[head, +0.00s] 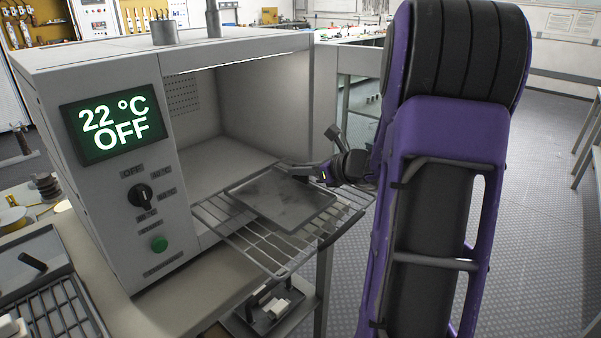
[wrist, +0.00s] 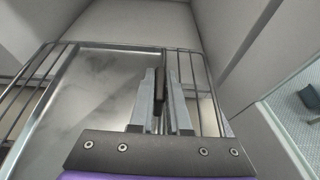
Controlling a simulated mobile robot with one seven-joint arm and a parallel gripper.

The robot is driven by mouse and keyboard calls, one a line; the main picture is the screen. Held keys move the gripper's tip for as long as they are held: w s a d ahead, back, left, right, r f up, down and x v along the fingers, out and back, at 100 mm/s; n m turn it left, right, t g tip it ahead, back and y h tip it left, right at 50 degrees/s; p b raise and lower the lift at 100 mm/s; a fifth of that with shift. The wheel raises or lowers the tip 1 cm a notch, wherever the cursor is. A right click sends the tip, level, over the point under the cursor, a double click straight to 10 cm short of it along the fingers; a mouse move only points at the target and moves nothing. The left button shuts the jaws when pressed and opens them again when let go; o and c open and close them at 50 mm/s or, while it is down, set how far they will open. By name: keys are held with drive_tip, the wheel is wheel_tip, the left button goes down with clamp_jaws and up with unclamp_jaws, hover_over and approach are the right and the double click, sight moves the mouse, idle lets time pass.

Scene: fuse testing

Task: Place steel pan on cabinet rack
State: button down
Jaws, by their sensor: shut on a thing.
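The steel pan (head: 283,202) is a flat, shallow grey tray. It lies level on or just above the wire rack (head: 240,235), which sticks out of the open cabinet (head: 235,105); I cannot tell if they touch everywhere. My gripper (head: 318,172) is at the pan's far right edge. In the wrist view the pan (wrist: 95,115) spreads to the left of the fingers, over the rack bars (wrist: 205,90). My gripper's fingers (wrist: 161,100) are shut on a narrow dark piece at the pan's edge. The exact grip is partly hidden.
The cabinet front has a display (head: 112,120) reading 22 °C OFF, a black knob (head: 140,195) and a green button (head: 159,244). Metal trays (head: 35,275) lie at the lower left. The floor (head: 550,180) to the right is clear.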

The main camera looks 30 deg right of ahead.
drive_tip(key=shift+f, duration=0.1)
drive_tip(key=c, duration=0.9)
unclamp_jaws()
drive_tip(key=shift+s+r, duration=0.1)
drive_tip(key=shift+r, duration=0.15)
wheel_tip(320, 180, up, 4)
drive_tip(key=p, duration=0.2)
hover_over(337, 197)
drive_tip(key=shift+r, duration=0.2)
drive_tip(key=shift+a, duration=0.1)
